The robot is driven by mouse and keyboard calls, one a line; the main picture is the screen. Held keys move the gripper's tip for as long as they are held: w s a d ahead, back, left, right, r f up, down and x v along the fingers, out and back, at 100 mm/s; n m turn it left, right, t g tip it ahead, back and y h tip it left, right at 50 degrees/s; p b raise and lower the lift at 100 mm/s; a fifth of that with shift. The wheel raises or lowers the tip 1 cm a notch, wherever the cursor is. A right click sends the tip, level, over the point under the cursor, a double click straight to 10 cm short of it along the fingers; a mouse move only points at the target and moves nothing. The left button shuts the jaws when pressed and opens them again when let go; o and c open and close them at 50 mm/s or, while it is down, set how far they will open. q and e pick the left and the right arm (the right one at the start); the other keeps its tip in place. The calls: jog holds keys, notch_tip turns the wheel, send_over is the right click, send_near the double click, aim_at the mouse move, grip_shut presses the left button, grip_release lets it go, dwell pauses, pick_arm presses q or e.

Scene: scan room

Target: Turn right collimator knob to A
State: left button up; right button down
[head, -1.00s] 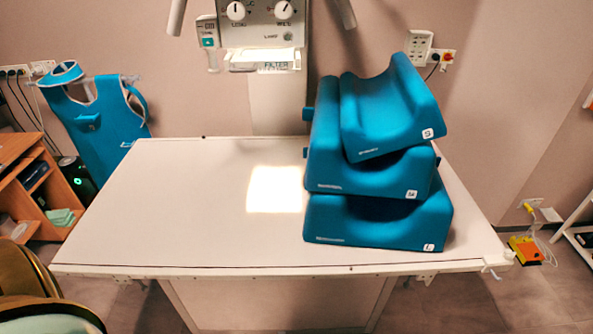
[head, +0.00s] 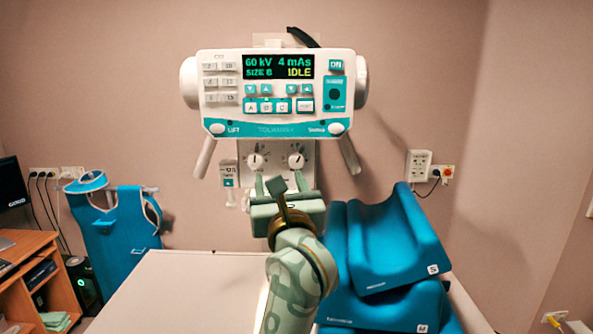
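The collimator (head: 277,160) hangs under the control console at the centre, with two white round knobs on its face. The right collimator knob (head: 296,160) has a dark pointer mark; its letters are too small to read. The left knob (head: 255,161) is beside it. The fingertips appear just below the knobs; I see no contact. My gripper and arm hide the lower collimator.
The console (head: 270,128) above reads 60 kV, 4 mAs, IDLE. Grey handles (head: 348,155) flank the collimator. Blue stacked cushions (head: 390,240) stand close to the right of my arm on the white table (head: 180,285). The table's left part is clear.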

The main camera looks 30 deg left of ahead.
pick_arm(q)
jog(key=w+d+f+n+h, duration=0.1)
jog(key=w+d+f+h, duration=0.1)
jog(key=w+h, duration=0.15)
jog(key=p, duration=0.3)
send_near(297, 163)
jog(key=shift+h, duration=0.25)
jog(key=x, duration=0.9)
jog(key=shift+w+a+r, duration=0.15)
jog(key=shift+a, duration=0.1)
jog(key=shift+c, duration=0.3)
jog(key=c, duration=0.9)
